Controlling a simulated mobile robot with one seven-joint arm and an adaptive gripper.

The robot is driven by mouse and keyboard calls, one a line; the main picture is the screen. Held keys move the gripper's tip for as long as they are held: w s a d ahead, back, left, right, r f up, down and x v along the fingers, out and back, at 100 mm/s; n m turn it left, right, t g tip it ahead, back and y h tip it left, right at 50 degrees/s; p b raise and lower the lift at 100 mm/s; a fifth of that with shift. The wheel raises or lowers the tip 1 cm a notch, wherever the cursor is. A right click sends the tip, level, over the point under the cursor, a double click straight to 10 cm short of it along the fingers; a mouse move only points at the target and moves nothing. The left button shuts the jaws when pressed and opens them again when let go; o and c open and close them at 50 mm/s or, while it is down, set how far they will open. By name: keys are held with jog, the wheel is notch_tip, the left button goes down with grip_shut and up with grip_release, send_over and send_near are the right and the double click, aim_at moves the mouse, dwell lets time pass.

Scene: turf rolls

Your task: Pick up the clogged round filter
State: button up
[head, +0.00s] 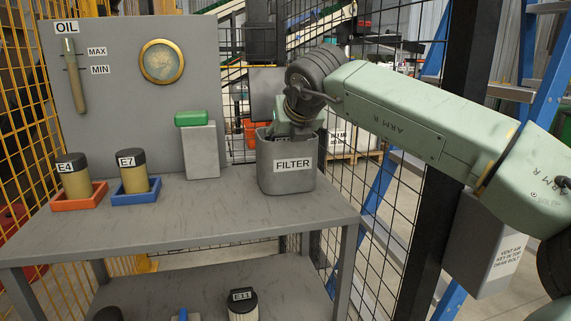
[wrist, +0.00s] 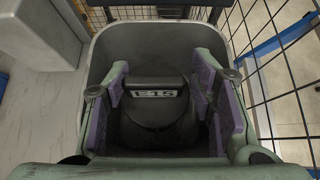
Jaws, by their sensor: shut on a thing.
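My gripper (wrist: 163,105) reaches down into the grey bin labelled FILTER (head: 265,178) on the right of the table top. In the wrist view its purple-padded fingers are shut on a dark round filter (wrist: 158,128) inside the bin. The filter has a black top and a small label that looks like E15. Its lower part is in shadow. In the head view the bin wall hides the fingers and the filter. Two tan filters with black caps stand on the left: E4 (head: 75,181) in a red tray (head: 80,204) and E7 (head: 134,177) in a blue tray (head: 136,199).
A grey block with a green top (head: 200,145) stands left of the bin. A grey panel (head: 120,110) with an oil tube and round gauge rises behind. Filter E11 (head: 242,306) stands on the lower shelf. Black mesh fencing is close behind and right. The table front is clear.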

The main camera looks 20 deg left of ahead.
jog(key=c, duration=0.6)
